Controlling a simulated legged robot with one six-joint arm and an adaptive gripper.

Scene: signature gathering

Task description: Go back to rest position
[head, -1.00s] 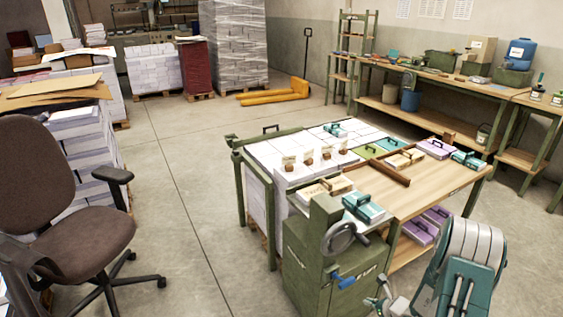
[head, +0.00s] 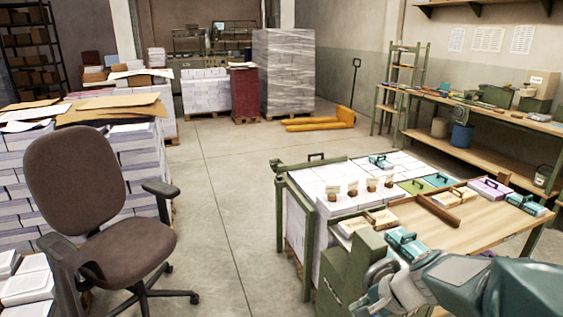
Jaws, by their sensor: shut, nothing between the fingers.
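My arm reaches in from the lower right of the head view, its grey and teal links lying low across the near corner of the work table (head: 485,238). My gripper (head: 376,298) is at the arm's left end near the bottom edge, shut and empty. It shows small and partly covered, in front of the green machine (head: 345,270) at the table's near end. I cannot tell the gap between them.
The table carries white paper stacks (head: 335,178), boxes with handles and small brown-based holders. A brown office chair (head: 82,190) stands at the left before paper stacks. A yellow pallet truck (head: 320,122) is at the back. The floor (head: 222,205) between chair and table is clear.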

